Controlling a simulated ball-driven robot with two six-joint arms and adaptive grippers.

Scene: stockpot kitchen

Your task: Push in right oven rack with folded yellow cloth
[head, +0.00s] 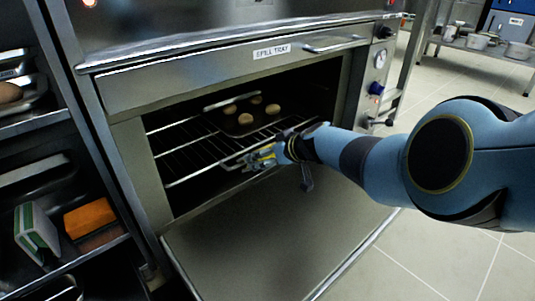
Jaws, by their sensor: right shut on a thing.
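The oven rack (190,147) is a wire grid inside the open oven, and its front edge shows near the oven mouth. A dark tray (228,121) with several round baked pieces (245,119) sits on it. My right gripper (264,158) is at the front of the rack, shut on the folded yellow cloth (262,156). Only small yellow patches of the cloth show between the fingers. The gripper is at the rack's front edge; whether the cloth touches the rack is too small to tell. My left gripper is not in view.
The oven door (275,235) hangs open below the rack. A drawer marked spill tray (225,75) is above the opening. Shelves at left hold an orange block (90,217) and a green-and-white item (37,229). Tiled floor (425,255) is clear at right.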

